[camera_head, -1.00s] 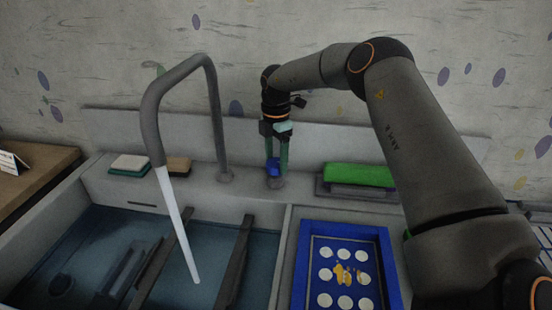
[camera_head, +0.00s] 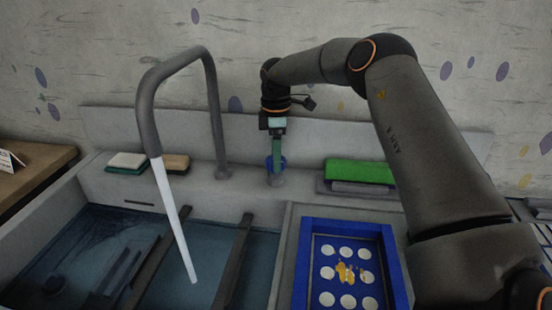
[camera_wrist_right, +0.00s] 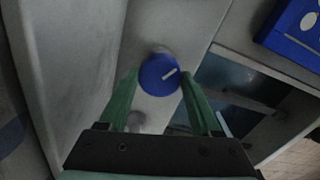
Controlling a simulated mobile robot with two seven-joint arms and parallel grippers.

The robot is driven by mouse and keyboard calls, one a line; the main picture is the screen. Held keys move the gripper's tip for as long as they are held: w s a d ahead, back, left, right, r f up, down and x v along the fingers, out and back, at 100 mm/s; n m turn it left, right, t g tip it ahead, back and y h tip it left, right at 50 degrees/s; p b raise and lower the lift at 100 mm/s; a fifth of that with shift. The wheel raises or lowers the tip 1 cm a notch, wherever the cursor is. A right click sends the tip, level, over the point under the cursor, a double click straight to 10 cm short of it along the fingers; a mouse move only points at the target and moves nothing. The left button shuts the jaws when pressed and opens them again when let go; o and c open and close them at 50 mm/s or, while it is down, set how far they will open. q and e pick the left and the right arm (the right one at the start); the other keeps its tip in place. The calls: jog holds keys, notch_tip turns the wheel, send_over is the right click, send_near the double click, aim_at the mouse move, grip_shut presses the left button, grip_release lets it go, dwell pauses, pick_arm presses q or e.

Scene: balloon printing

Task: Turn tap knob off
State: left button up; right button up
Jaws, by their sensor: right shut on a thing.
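The blue tap knob (camera_head: 282,162) sits on the back ledge of the sink, right of the tap's base. My right gripper (camera_head: 276,160) reaches down onto it, shut on it. In the right wrist view the round blue knob (camera_wrist_right: 160,75) with a white mark lies between the two green fingers of my gripper (camera_wrist_right: 159,84). The grey tap (camera_head: 152,105) arches over the basin, and a white stream of water (camera_head: 175,220) runs from its spout. My left gripper is not in view.
The sink basin (camera_head: 75,235) holds dark rails. A blue tray (camera_head: 300,265) with white discs stands to its right. A green block (camera_head: 360,172) is on the ledge right of the knob, and sponges (camera_head: 127,162) lie at left.

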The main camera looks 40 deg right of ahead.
jog(key=m, duration=0.4)
jog(key=shift+m, duration=0.3)
jog(key=m, duration=0.4)
jog(key=shift+m, duration=0.7)
jog(key=o, duration=1.4)
jog(key=shift+c, duration=0.2)
